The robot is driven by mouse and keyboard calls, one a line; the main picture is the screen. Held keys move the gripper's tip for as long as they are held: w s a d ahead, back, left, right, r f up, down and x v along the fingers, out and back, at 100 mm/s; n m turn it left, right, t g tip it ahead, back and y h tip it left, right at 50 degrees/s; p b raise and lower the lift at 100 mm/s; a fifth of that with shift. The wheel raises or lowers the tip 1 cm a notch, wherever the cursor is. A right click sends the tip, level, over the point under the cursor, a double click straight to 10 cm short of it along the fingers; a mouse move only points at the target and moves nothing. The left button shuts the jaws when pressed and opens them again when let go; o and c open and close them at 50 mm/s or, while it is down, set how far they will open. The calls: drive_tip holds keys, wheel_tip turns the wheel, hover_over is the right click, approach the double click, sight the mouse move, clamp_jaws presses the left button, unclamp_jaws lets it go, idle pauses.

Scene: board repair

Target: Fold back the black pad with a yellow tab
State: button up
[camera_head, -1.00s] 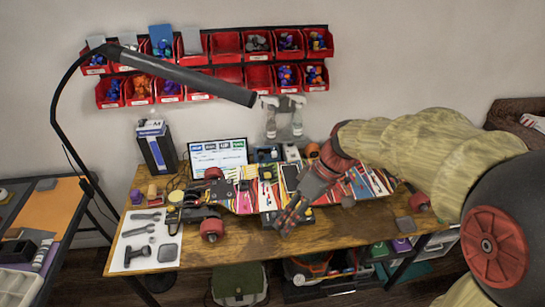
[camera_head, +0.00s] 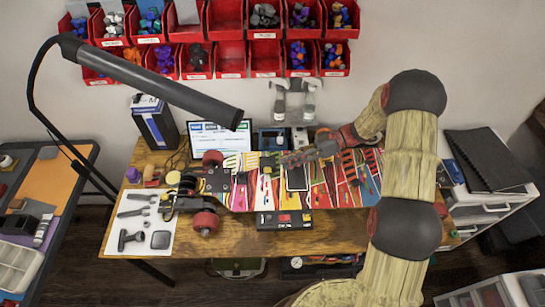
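The striped long skateboard (camera_head: 325,190) lies upside down across the wooden table, its red wheels upward at the left. A small dark pad (camera_head: 268,159) with a bit of yellow beside it shows on the middle of the board; it is too small to tell whether it lies flat or is raised. My gripper (camera_head: 287,158) reaches in from the right, low over the board's far edge, with its tips close to the right side of the dark pad. I cannot make out a gap between the fingers or any contact with the pad.
A black lamp arm (camera_head: 150,80) hangs over the table's left side. A monitor (camera_head: 219,139) and a blue-grey box (camera_head: 272,138) stand behind the board. A black-and-red device (camera_head: 284,220) lies at its front edge. A white tool mat (camera_head: 143,225) is at left.

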sight(268, 164)
drive_tip(key=shift+x, duration=3.85)
drive_tip(key=shift+c, duration=1.4)
drive_tip(key=shift+r, duration=0.1)
clamp_jaws()
